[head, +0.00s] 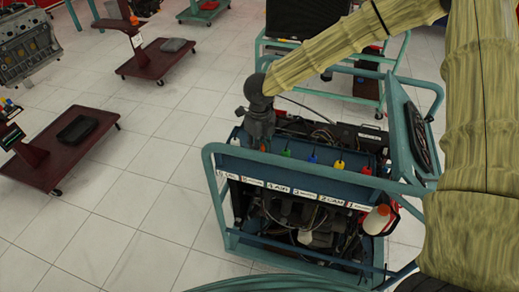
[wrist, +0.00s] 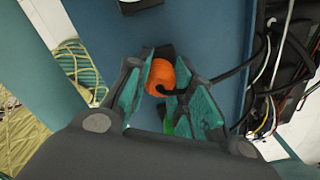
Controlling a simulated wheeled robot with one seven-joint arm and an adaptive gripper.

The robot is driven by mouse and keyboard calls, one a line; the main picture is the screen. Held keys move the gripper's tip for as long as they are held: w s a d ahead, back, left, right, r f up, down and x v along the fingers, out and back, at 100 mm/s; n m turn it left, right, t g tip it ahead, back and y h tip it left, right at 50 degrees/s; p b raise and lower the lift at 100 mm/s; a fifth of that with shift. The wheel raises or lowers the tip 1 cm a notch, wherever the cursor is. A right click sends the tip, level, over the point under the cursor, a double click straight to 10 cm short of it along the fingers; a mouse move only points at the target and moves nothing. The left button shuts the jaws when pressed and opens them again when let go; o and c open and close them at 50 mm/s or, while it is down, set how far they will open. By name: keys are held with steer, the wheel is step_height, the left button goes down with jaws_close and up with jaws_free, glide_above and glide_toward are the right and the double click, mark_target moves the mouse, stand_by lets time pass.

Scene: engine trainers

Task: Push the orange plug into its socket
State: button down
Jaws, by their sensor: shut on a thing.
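The orange plug (wrist: 158,74) is a round orange body with a black cable curling from it, and it sits between the fingers of my gripper (wrist: 160,88) in the wrist view. My gripper is shut on it. In the head view my gripper (head: 262,140) points down at the left part of the blue panel (head: 205,170) top, and its fingers largely hide the plug. A dark piece (wrist: 164,51) shows just beyond the plug in the wrist view. I cannot tell whether it is the socket, or whether the plug touches it.
Green (head: 286,152), blue (head: 313,159), yellow (head: 339,166) and red (head: 366,170) plugs stand in a row to the right. A teal tube frame (head: 212,185) surrounds the engine trainer. Wires (wrist: 275,60) run beside the panel. Open tiled floor lies left.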

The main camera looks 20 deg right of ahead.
steer(key=shift+r, duration=0.1)
step_height(320, 180, up, 10)
steer(key=shift+f+b, duration=0.1)
steer(key=shift+b, duration=1.15)
